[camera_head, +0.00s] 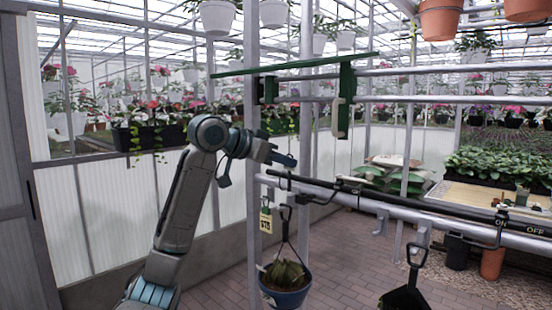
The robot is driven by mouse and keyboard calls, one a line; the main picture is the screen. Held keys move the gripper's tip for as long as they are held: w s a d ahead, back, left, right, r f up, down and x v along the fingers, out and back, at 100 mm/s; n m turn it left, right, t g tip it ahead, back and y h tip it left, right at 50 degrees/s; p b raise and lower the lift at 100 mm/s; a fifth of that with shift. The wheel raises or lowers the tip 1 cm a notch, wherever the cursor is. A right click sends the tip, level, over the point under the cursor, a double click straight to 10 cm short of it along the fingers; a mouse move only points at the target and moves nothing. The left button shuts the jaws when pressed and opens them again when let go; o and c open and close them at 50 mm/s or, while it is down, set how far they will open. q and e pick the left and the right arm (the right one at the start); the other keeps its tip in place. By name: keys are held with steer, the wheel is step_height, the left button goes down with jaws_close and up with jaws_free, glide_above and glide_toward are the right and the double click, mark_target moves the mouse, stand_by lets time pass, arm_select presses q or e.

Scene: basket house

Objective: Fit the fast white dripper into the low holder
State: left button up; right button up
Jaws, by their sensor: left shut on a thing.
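My left gripper (284,160) is at the centre, just above the left end of a black pipe (400,202). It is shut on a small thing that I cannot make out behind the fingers. I cannot pick out the white dripper for sure. A dark green bracket with a pale piece (341,118) hangs from the upper rails, right of and above the gripper. I cannot tell which part is the low holder. My right gripper is out of view.
A hanging potted plant (285,291) and a yellow tag (266,222) are below the gripper. An upright post (252,120) stands close to it. A valve marked ON and OFF (503,222) is at the right. A black scoop-like tool (406,296) hangs at the lower right.

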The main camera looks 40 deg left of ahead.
arm_select(q)
steer(key=shift+w+p, duration=0.5)
steer(key=shift+w, duration=0.75)
steer(key=x, duration=0.1)
steer(key=p+x, duration=0.1)
steer(key=x, duration=0.1)
steer(key=shift+w+a+f, duration=0.1)
steer(key=shift+w+a, duration=0.15)
steer(key=shift+w, duration=0.1)
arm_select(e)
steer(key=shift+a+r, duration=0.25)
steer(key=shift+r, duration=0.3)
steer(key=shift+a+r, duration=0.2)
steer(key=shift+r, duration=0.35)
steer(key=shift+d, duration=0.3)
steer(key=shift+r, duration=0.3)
arm_select(q)
steer(key=shift+p, duration=0.5)
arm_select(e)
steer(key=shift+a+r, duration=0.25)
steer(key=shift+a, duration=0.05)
arm_select(q)
steer(key=shift+f, duration=0.1)
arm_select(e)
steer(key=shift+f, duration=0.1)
